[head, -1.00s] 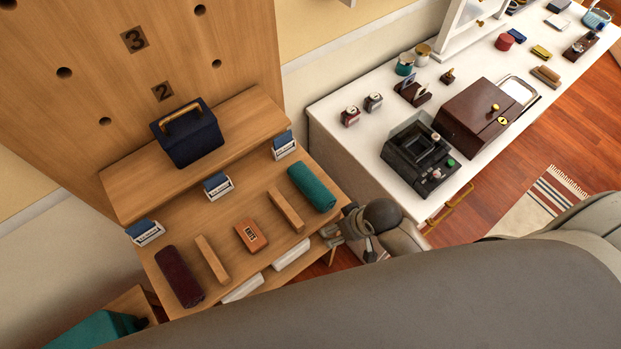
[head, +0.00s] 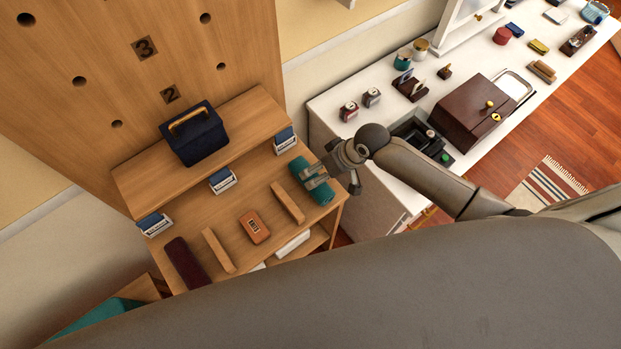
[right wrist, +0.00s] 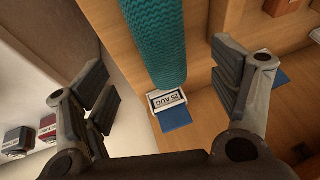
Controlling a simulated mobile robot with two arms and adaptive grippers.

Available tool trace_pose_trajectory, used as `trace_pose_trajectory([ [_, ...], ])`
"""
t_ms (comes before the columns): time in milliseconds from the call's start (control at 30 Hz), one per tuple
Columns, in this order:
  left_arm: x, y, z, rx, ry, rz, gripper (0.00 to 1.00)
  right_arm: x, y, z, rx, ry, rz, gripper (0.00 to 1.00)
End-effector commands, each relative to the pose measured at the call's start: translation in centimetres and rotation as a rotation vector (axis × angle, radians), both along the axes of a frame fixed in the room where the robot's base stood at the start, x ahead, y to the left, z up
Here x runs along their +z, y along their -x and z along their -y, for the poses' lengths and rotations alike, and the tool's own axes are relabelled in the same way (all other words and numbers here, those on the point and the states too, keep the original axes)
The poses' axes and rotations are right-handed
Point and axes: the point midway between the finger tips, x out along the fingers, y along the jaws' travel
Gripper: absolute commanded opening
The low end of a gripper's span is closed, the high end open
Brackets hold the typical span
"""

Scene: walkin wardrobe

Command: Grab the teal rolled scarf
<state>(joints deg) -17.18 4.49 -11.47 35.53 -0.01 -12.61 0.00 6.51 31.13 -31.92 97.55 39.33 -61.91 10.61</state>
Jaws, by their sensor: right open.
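The teal rolled scarf (head: 309,178) lies at the right end of the wooden shelf unit's lower board. My right gripper (head: 318,180) is over the scarf in the head view, its fingers covering part of it. In the right wrist view the gripper (right wrist: 168,100) is open and empty. The scarf (right wrist: 158,40) shows there beyond and between the spread fingers. I cannot tell whether a finger touches it. My left gripper is not in view.
A wooden divider (head: 287,202) stands left of the scarf, then an orange box (head: 254,227) and a dark red roll (head: 186,264). A blue-and-white date block (head: 284,141) sits behind the scarf. A white counter (head: 335,105) with several items stands at the right.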

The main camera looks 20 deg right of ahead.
Motion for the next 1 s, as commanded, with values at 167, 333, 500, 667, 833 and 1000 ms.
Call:
trace_pose_trajectory([
  [167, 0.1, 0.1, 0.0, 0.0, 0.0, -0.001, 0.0, -0.8, -0.3, -0.3, 0.001, 0.0, 0.0, 0.82],
  [333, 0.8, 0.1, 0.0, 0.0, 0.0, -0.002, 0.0, -1.6, -0.4, -0.8, -0.001, 0.0, -0.001, 0.82],
  [500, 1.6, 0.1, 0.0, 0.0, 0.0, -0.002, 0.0, -3.3, -0.6, -1.8, -0.001, 0.0, -0.001, 0.82],
  [667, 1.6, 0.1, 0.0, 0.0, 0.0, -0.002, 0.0, -4.9, -1.1, -2.2, -0.001, 0.0, 0.0, 0.82],
  [833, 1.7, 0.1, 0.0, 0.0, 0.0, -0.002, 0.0, -5.5, -1.2, -2.4, 0.001, 0.001, 0.001, 0.82],
  [1000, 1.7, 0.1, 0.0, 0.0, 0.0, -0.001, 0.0, -5.5, -1.2, -2.4, 0.001, 0.001, 0.002, 0.82],
])
